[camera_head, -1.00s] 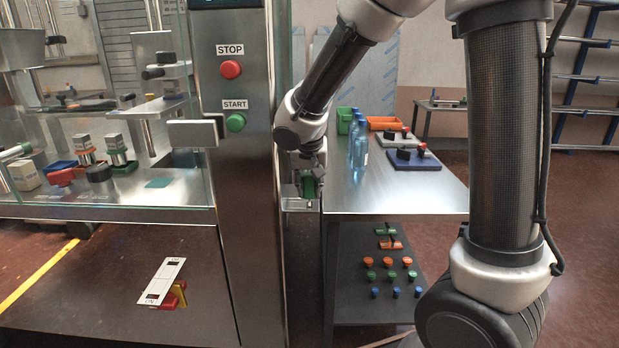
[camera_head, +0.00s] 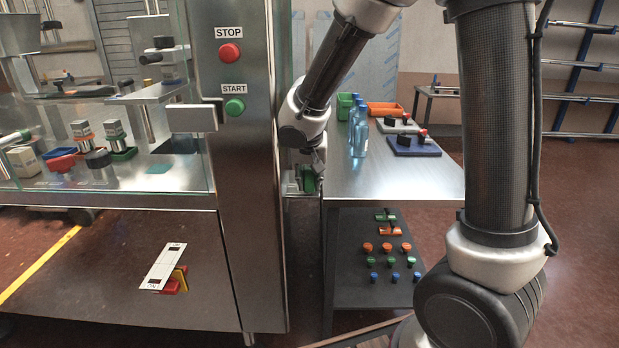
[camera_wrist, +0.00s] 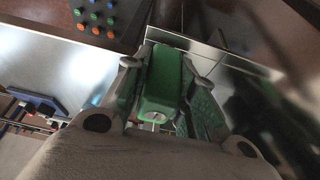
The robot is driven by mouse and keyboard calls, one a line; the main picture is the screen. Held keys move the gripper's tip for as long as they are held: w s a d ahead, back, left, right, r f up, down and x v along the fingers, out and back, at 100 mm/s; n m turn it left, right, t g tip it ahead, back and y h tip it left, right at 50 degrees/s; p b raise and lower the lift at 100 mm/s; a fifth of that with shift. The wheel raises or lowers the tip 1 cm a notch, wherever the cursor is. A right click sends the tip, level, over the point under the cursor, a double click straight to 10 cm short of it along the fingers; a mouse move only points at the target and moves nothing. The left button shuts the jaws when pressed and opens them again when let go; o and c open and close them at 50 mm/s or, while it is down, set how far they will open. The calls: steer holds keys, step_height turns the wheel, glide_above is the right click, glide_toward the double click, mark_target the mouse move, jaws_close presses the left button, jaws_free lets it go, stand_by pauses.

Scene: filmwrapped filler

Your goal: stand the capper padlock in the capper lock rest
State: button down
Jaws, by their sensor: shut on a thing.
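My gripper (camera_head: 309,182) is in the narrow gap between the machine's steel column and the side table. It is shut on a green block-shaped thing, which looks like the capper padlock (camera_wrist: 160,85). In the wrist view it sits between the two fingers, with a small bright metal part at its near end. In the head view it is small and partly covered by the fingers. A small pale metal ledge (camera_head: 297,208) lies just below and beside the gripper. I cannot tell whether this is the lock rest, or whether the padlock touches it.
The steel column (camera_head: 235,170) with its STOP and START buttons stands close left of the gripper. The side table (camera_head: 400,180) is close right, carrying blue bottles (camera_head: 359,135), a green bin and coloured trays. Several coloured knobs (camera_head: 388,262) lie on its lower shelf.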

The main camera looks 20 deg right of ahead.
steer(key=shift+f, duration=0.3)
stand_by(0.5)
steer(key=c, duration=1.1)
jaws_free()
